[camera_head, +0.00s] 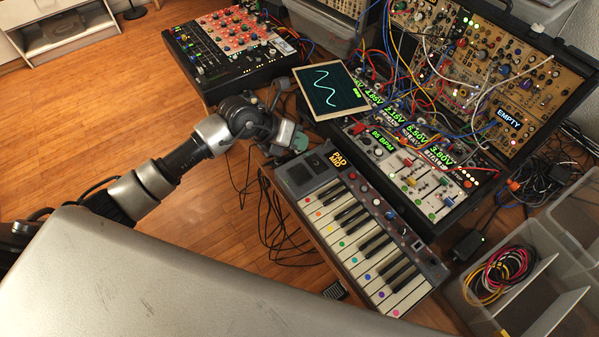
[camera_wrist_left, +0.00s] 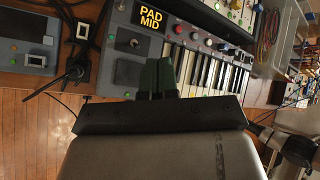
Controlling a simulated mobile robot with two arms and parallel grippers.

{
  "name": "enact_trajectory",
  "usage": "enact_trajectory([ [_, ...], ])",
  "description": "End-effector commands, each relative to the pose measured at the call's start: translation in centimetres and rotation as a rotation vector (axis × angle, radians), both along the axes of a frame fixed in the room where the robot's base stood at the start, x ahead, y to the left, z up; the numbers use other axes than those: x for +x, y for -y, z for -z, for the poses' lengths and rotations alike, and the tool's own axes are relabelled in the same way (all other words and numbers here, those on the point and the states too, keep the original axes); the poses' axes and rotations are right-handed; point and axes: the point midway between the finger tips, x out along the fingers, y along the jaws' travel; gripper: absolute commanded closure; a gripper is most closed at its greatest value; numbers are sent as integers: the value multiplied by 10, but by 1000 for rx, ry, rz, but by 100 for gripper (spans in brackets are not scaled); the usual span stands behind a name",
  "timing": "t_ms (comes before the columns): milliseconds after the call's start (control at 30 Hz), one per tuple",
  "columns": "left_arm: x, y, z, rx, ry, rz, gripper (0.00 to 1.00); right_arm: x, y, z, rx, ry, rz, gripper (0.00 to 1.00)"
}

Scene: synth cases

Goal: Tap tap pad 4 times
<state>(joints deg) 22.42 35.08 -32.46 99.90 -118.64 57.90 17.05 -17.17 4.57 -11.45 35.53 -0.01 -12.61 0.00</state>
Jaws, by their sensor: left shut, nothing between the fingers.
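The keyboard synth (camera_head: 418,248) lies on the bench, with a lit "PAD MID" display (camera_head: 338,160) at its far left end. A dark rectangular pad (camera_head: 300,174) is set in the panel beside that display; I see no label naming it the tap pad. My left gripper (camera_head: 298,141) is just beyond that end of the keyboard, its greenish fingers shut and empty. In the left wrist view the fingers (camera_wrist_left: 165,70) overlap the panel, right beside a dark square (camera_wrist_left: 133,72) below the display. I cannot tell whether they touch it. My right gripper is not in view.
A tilted screen with a wave trace (camera_head: 331,91) stands close behind my left gripper. A modular rack with patch cables (camera_head: 480,75) fills the back right. A mixer with red pads (camera_head: 232,45) is at the back. A clear bin (camera_head: 565,235) holds coiled cables.

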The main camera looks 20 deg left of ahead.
Motion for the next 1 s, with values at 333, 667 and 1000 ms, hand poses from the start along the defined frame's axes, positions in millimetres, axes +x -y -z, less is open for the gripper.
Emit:
enact_trajectory([
  [333, 0, 0, 37, -1, -1, 0, 100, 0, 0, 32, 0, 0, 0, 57],
  [667, 0, 0, 80, -1, -1, 0, 100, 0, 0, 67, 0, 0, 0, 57],
  [1000, 0, 0, 87, -1, 0, 1, 100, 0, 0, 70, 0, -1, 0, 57],
])
